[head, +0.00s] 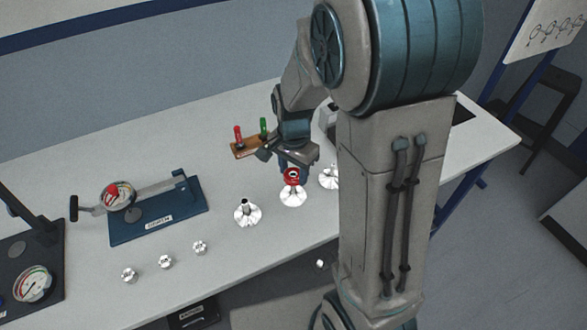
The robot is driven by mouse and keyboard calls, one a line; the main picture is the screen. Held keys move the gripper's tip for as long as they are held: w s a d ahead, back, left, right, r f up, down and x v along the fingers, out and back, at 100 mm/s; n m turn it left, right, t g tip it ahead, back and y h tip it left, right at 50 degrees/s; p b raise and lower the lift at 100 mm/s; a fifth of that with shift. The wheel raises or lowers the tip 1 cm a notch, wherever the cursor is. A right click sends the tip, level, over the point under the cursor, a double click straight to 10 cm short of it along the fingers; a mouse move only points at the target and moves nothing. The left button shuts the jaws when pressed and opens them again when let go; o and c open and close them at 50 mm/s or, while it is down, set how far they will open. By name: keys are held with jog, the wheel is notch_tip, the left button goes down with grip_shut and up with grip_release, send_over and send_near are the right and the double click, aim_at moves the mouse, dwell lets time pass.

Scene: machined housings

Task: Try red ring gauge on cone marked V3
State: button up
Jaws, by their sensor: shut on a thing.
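My gripper (292,166) points down over the bench and is shut on the red ring gauge (292,178). The ring is at the top of the middle white cone-shaped housing (292,194). I cannot tell whether it sits around the cone's tip or is held just above it. A second cone housing (247,212) with a dark top stands to the left. A third (329,176) stands to the right, partly hidden by my arm. No marking is readable on any cone, so I cannot tell which is V3.
A brown rack (246,147) with red- and green-handled pieces stands behind my gripper. A blue-based fixture (158,222) and a dial instrument (33,284) stand to the left. Three small white parts (166,261) lie near the bench's front edge. Bare bench (226,181) lies behind the left cone.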

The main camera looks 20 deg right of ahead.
jog(key=shift+f+b, duration=0.7)
jog(key=shift+f, duration=0.15)
jog(key=shift+r, duration=0.2)
dwell(1.2)
jog(key=shift+r+p, duration=1.65)
jog(key=shift+r, duration=0.2)
notch_tip(320, 180, up, 5)
jog(key=p, duration=0.3)
jog(key=shift+p, duration=0.4)
